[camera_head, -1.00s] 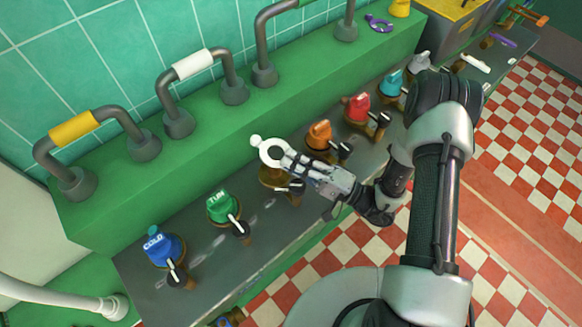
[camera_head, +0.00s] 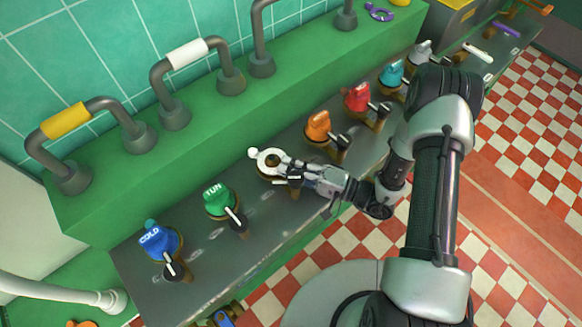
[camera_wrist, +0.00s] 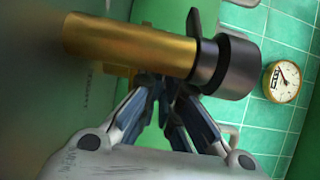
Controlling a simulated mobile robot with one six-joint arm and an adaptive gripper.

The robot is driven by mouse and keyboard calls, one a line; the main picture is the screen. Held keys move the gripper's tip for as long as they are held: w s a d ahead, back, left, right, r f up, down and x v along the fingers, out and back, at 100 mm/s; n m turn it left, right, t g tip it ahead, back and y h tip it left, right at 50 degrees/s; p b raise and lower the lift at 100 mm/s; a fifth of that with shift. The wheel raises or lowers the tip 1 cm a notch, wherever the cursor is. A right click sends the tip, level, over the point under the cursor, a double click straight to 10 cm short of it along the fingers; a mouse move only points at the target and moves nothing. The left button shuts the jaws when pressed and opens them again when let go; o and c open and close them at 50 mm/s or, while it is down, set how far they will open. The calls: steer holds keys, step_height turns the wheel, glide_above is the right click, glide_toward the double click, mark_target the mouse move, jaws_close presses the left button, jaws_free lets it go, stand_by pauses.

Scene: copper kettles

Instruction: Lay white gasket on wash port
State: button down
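The white gasket (camera_head: 259,167) is a flat ring with a small round tab at its left. In the head view it lies level over the open brass port between the green TUN valve and the orange valve; I take this for the wash port (camera_head: 265,179). Its dark opening shows through the ring. Whether the ring touches the port rim I cannot tell. My gripper (camera_head: 288,168) is at the ring's right edge, its fingers shut on it. In the wrist view my fingers (camera_wrist: 163,84) reach behind a brass pipe with a dark end (camera_wrist: 150,48); the gasket is hidden there.
A green TUN valve (camera_head: 219,200) and a blue COLD valve (camera_head: 158,240) stand left. Orange (camera_head: 318,127) and red (camera_head: 357,98) valves stand right, close to my arm. A green ledge (camera_head: 190,150) with grey pipe handles runs behind. A round gauge (camera_wrist: 281,81) hangs on the tiled wall.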

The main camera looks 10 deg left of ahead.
steer(key=shift+f, duration=0.75)
steer(key=c, duration=1.7)
jaws_free()
steer(key=shift+s+d+f+h, duration=0.15)
steer(key=shift+d+h, duration=0.25)
steer(key=shift+d, duration=0.35)
steer(key=shift+y, duration=0.4)
steer(key=v, duration=0.3)
steer(key=r+v, duration=0.1)
steer(key=v, duration=0.6)
steer(key=shift+s+d+r, duration=0.1)
steer(key=shift+d+r, duration=0.2)
